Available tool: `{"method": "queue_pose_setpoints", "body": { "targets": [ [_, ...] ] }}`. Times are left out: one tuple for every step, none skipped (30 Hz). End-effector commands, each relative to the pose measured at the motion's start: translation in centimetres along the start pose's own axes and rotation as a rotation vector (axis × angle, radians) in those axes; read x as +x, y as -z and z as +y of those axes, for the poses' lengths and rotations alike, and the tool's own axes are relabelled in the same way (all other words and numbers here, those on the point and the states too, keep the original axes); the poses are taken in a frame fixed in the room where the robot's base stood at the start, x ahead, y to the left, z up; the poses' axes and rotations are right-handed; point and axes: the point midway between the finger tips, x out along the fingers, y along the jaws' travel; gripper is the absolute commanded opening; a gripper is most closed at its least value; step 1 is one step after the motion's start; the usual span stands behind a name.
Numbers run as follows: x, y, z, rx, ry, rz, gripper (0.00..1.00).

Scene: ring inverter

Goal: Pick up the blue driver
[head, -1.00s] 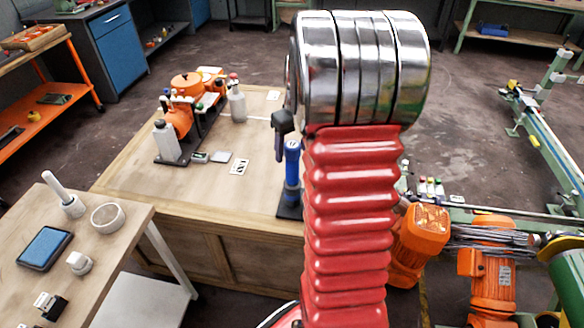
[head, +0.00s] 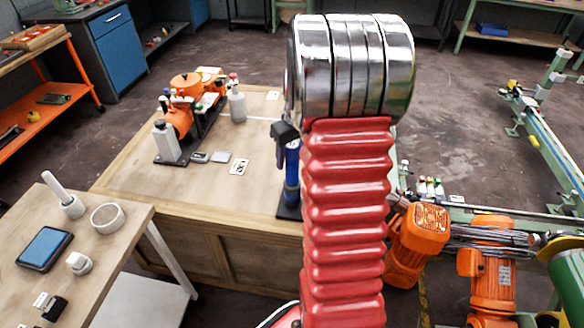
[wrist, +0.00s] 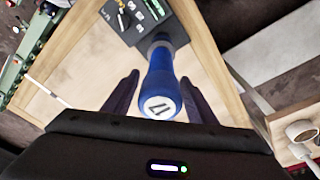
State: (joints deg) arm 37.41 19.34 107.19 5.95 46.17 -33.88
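The blue driver (head: 292,178) stands upright in a dark base (head: 288,212) on the wooden workbench in the head view, partly hidden by my red arm. In the wrist view the driver (wrist: 161,82) points its white numbered end at the camera, and its dark base (wrist: 125,25) lies beyond it. My gripper (wrist: 158,92) is open, with one dark finger on each side of the driver's handle. Gaps show between the fingers and the handle. In the head view only a dark part of my gripper (head: 284,131) shows above the driver, beside my arm.
The workbench (head: 140,180) also bears an orange device (head: 178,118), white bottles and small cards at left. A side table (head: 110,255) at lower left holds a blue tablet and a white ring. Orange motors (head: 418,240) stand right of my arm. The bench between driver and device is mostly clear.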

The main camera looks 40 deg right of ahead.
Motion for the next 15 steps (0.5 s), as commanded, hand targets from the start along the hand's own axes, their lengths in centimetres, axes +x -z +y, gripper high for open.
{"method": "queue_pose_setpoints", "body": {
  "targets": [
    [-0.01, 0.01, 0.0, 0.0, 0.0, 0.0, 0.48],
    [-0.01, 0.01, 0.0, 0.0, 0.0, 0.0, 0.46],
    [-0.01, 0.01, -0.01, 0.0, 0.0, 0.0, 0.43],
    [-0.01, 0.01, -0.01, 0.0, 0.0, 0.0, 0.41],
    [-0.01, 0.01, -0.01, 0.0, 0.0, 0.0, 0.39],
    [-0.01, 0.01, -0.01, 0.0, 0.0, 0.0, 0.36],
    [-0.01, 0.01, -0.01, 0.0, 0.0, 0.0, 0.34],
    [-0.01, 0.01, -0.01, 0.0, 0.0, 0.0, 0.32],
    [-0.01, 0.01, -0.01, 0.0, 0.0, 0.0, 0.29],
    [-0.01, 0.01, -0.01, 0.0, 0.0, 0.0, 0.27],
    [-0.01, 0.01, -0.01, 0.0, 0.0, 0.0, 0.25],
    [-0.01, 0.01, -0.01, 0.0, 0.0, 0.0, 0.22],
    [-0.01, 0.01, -0.01, 0.0, 0.0, 0.0, 0.2],
    [-0.01, 0.01, -0.01, 0.0, 0.0, 0.0, 0.18],
    [-0.01, 0.01, -0.01, 0.0, 0.0, 0.0, 0.15]
  ]
}}
